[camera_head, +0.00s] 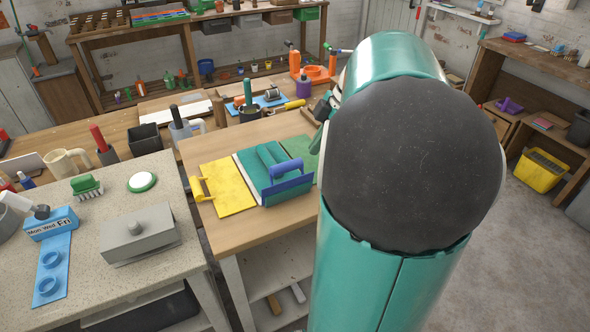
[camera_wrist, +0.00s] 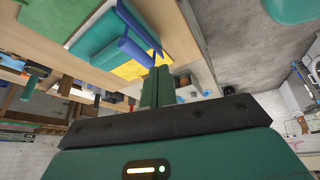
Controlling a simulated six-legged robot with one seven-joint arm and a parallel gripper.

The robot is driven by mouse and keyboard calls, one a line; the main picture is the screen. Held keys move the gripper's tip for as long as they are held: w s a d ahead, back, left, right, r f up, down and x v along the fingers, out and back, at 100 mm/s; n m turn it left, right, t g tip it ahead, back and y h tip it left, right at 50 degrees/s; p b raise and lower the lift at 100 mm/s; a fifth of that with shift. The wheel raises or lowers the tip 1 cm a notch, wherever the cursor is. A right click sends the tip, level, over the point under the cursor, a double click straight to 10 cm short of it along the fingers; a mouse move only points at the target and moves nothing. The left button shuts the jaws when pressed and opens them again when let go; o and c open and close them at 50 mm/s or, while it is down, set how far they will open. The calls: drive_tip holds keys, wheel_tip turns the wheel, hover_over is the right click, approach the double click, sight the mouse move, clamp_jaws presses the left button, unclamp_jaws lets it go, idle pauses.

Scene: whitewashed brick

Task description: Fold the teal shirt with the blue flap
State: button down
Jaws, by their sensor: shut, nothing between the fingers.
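The teal shirt (camera_head: 246,174) lies on a folding board on the wooden table, between a yellow panel (camera_head: 229,186) on the left and a green panel (camera_head: 300,146) on the right. The blue flap (camera_head: 287,187) with its blue bar handle stands at the shirt's front edge and looks tilted up. In the wrist view, the blue flap (camera_wrist: 138,25) and teal cloth (camera_wrist: 92,28) show at the top. My gripper (camera_wrist: 157,72) is shut and empty, its fingertips apparently close to the blue handle; the gap is unclear. In the head view my arm hides the table's right part.
A yellow handle (camera_head: 201,188) stands at the yellow panel's left edge. A speckled counter (camera_head: 95,225) at left holds a grey lidded box (camera_head: 140,234) and a blue pill organizer (camera_head: 52,223). Floor at right is clear.

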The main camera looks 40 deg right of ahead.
drive_tip(key=s+a+n+t, duration=0.1)
drive_tip(key=s+n+t, duration=0.2)
drive_tip(key=s, duration=0.1)
drive_tip(key=w+a+f, duration=0.1)
drive_tip(key=w+f, duration=0.7)
drive_tip(key=f, duration=0.1)
drive_tip(key=shift+w+a+h, duration=0.15)
drive_tip(key=shift+w+h, duration=0.2)
drive_tip(key=shift+h, duration=0.05)
drive_tip(key=shift+w, duration=0.1)
